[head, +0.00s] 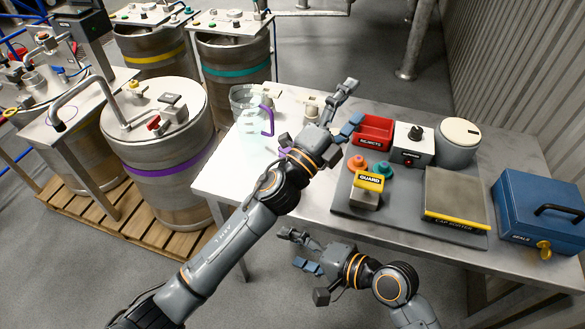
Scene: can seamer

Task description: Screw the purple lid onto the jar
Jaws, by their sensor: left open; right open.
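A clear jar-like vessel (243,98) stands at the back left of the table. A purple bent handle (269,122) shows just in front of it, on a pale translucent shape. A small purple piece (283,152) shows beside my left wrist, which partly hides it; I cannot tell which purple part is the lid. My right gripper (298,252) is open and empty, low before the table's front edge.
A red rejects bin (374,131), a guard block (368,188), a cap sorter (455,197), a round white-topped canister (459,138) and a blue seals box (541,208) crowd the table's right. Steel drums (168,185) stand left. The table's left front (232,180) is clear.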

